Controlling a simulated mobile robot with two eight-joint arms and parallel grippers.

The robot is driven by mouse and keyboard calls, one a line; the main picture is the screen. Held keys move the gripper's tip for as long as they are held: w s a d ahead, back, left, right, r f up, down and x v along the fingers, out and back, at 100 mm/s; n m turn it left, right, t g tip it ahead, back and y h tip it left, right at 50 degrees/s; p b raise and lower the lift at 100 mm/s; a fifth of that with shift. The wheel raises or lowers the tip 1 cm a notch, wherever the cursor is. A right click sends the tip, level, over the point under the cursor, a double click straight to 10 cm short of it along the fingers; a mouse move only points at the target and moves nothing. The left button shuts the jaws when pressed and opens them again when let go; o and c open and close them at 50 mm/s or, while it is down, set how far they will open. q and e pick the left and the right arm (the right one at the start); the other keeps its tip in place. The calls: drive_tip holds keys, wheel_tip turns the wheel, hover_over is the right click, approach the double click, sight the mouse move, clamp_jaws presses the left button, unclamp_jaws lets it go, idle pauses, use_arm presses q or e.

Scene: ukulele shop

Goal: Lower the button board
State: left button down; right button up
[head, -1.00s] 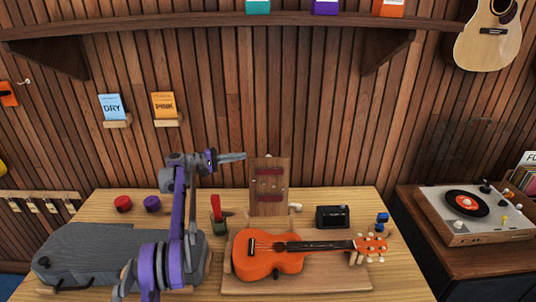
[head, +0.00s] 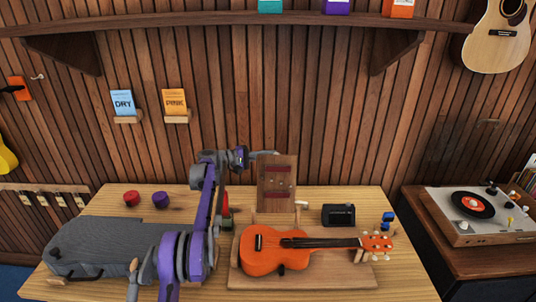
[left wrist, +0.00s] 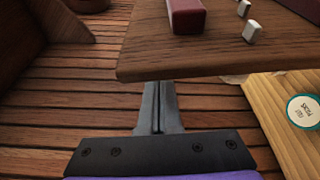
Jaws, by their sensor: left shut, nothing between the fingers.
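The button board (head: 276,183) is a wooden panel with dark red strips and small pale buttons, standing nearly upright behind the orange ukulele (head: 277,254). My left gripper (head: 272,153) is shut and empty at the board's top left edge. In the left wrist view, its shut fingers (left wrist: 158,95) run up to the edge of the board (left wrist: 222,62), and their tips are hidden beyond it. I cannot tell whether they touch the board. A red strip (left wrist: 186,15) and white buttons show on its face there. My right gripper is not in view.
The ukulele lies on a wooden base (head: 310,280) in front of the board. A black box (head: 338,215) stands to the board's right. A grey case (head: 100,245) and two round tins, red (head: 131,198) and purple (head: 161,200), are at left. A shelf (head: 240,21) runs above.

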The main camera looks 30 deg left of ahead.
use_arm(q)
drive_tip(key=shift+d, duration=0.2)
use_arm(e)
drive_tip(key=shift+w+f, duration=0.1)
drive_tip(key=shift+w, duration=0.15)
use_arm(q)
drive_tip(key=shift+s, duration=0.15)
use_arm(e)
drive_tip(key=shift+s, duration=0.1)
